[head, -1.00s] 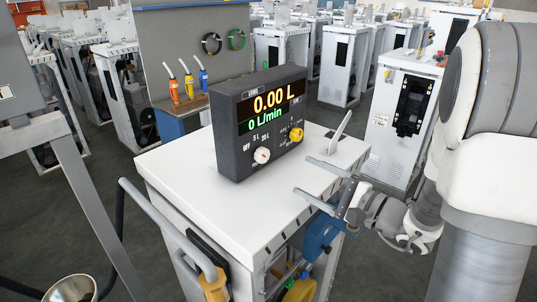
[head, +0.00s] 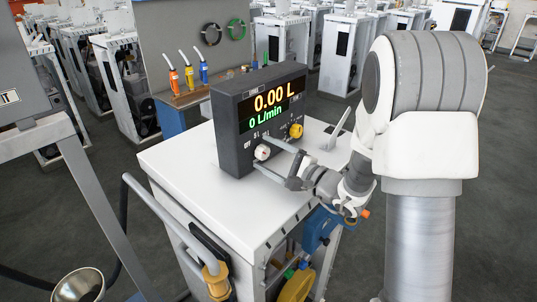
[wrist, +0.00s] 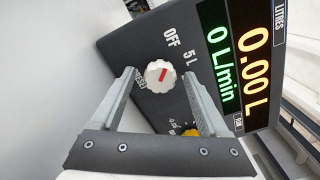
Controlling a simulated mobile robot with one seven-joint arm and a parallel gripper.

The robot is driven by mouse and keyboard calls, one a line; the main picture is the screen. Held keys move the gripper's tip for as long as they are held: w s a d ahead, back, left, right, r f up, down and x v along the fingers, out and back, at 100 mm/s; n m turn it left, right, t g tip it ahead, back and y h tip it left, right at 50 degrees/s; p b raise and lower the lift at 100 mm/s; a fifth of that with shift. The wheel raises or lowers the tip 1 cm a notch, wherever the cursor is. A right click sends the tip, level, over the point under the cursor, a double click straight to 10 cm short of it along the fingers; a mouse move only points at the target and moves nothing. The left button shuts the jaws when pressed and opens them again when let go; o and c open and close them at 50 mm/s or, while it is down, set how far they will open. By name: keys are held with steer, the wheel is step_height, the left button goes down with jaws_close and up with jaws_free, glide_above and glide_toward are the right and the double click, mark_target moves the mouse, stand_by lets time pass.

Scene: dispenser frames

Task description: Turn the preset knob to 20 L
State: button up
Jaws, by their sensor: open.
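The preset knob (head: 262,152) is a round white dial with a red pointer, on the front of a dark dispenser panel (head: 232,140). In the wrist view the knob (wrist: 160,77) sits between my gripper's two fingertips. Its pointer leans to the upper right, on the side of the OFF and 5 L labels; its exact setting is hard to tell. The 20 L label is not readable there, seemingly behind the right finger. My gripper (wrist: 161,77) is open, its fingers on either side of the knob; I cannot tell whether they touch it. The display reads 0.00 L and 0 L/min.
The panel stands on a white cabinet (head: 195,195) with a grey handle (head: 165,225). A thin upright plate (head: 339,126) stands at right.

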jaws_close()
steer(key=shift+m, duration=0.3)
steer(key=m+b, duration=0.2)
steer(key=shift+d+f+m, duration=0.1)
steer(key=shift+f+m, duration=0.05)
steer(key=shift+m, duration=0.15)
steer(key=m, duration=0.5)
steer(key=shift+m, duration=0.3)
steer(key=m+p, duration=0.1)
steer(key=m, duration=0.4)
steer(key=shift+r+p, duration=0.2)
steer(key=shift+p, duration=0.15)
steer(key=shift+f+m+p, duration=0.1)
steer(key=shift+m+p, duration=0.95)
steer(key=shift+m, duration=0.95)
